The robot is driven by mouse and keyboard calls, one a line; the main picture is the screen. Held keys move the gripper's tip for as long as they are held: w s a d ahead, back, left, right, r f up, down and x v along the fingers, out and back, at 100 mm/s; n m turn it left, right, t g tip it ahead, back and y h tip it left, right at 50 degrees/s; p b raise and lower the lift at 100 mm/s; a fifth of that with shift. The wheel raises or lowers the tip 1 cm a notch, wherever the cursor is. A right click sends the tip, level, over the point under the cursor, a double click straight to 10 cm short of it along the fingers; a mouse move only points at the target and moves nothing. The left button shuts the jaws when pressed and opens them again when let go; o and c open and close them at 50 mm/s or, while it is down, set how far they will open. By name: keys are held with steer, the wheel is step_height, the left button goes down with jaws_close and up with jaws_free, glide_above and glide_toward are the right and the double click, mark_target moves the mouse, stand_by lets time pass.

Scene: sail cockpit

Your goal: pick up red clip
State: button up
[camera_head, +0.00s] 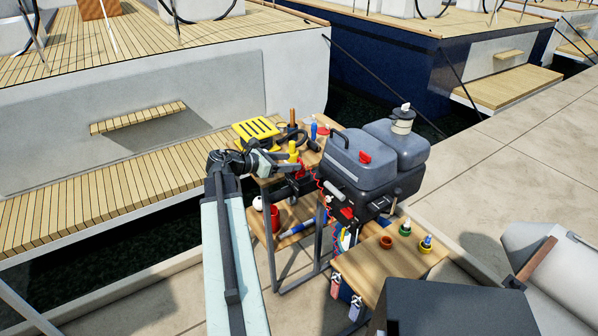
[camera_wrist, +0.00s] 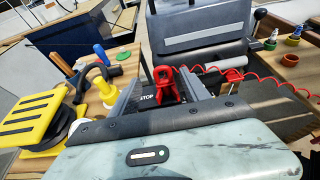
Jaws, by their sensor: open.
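My gripper (camera_head: 290,163) is open at the front of the black outboard-style box. In the wrist view its fingers (camera_wrist: 159,76) stand on either side of a red clip (camera_wrist: 164,84), apart from it as far as I can tell. The clip hangs in front of a dark panel marked STOP. A red coiled cord (camera_wrist: 270,79) runs off to the right from near it. A second red piece (camera_wrist: 232,77) sits to the right, outside the fingers. In the head view a little red (camera_head: 302,168) shows just past my gripper; the rest is hidden.
A yellow slatted block (camera_head: 256,129) and upright tools stand on the wooden shelf to the left. The grey tank (camera_head: 358,158) rises right behind my gripper. A lower wooden table (camera_head: 375,268) holds small cups.

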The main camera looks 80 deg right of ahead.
mark_target(300, 158)
steer(key=b+x, duration=0.1)
steer(key=x, duration=0.4)
steer(key=shift+s+a+f+b, duration=0.15)
steer(key=shift+s+b, duration=0.05)
steer(key=shift+b, duration=0.2)
jaws_close()
step_height(300, 158, up, 10)
steer(key=p, duration=1)
